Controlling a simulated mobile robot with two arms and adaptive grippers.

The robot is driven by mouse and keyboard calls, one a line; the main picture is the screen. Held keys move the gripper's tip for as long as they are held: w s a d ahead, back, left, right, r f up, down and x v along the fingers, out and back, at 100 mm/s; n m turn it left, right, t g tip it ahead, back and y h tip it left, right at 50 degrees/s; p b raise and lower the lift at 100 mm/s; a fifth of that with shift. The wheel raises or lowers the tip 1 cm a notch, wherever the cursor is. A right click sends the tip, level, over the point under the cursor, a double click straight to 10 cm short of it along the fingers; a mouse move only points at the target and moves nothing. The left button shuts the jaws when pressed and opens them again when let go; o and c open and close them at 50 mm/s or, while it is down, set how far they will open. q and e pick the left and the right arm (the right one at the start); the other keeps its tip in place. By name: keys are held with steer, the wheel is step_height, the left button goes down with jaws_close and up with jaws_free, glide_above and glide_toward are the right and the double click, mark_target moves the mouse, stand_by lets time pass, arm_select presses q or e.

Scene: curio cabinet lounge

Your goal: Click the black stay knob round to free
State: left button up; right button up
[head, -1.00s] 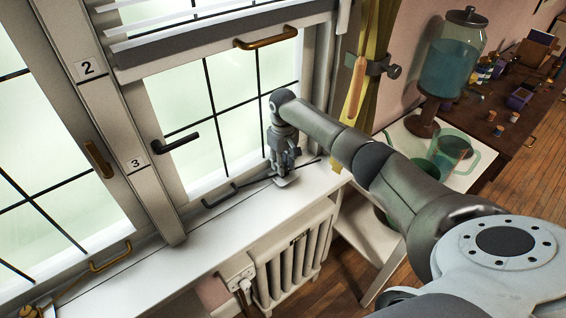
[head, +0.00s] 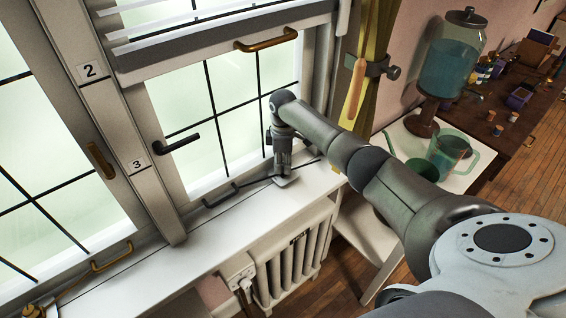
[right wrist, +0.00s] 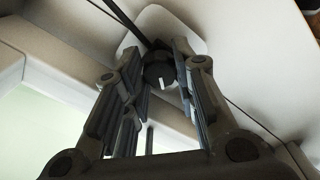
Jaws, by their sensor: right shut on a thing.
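The black stay knob (right wrist: 158,72) shows in the right wrist view, a small round dark knob with a white mark, set on a pale plate (right wrist: 185,22) on the sill. A thin black stay bar (right wrist: 132,20) runs to it. My right gripper (right wrist: 162,75) has its two fingers closed against the sides of the knob. In the head view my right gripper (head: 283,172) points down at the sill below window 3, and it hides the knob. My left gripper is not in view.
The window sash carries a black handle (head: 178,143). The white sill (head: 200,247) is mostly clear, above a radiator (head: 295,255). A white side table (head: 420,150) with a green jug (head: 447,155) and a glass dispenser (head: 450,65) stands at the right.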

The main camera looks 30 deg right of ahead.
mark_target(283, 165)
steer(key=n, duration=0.4)
steer(key=shift+n, duration=0.3)
steer(key=shift+r+n+b, duration=0.1)
steer(key=shift+n+b, duration=0.25)
steer(key=shift+n, duration=1.35)
steer(key=o, duration=1.1)
steer(key=shift+c, duration=0.2)
step_height(283, 165, up, 12)
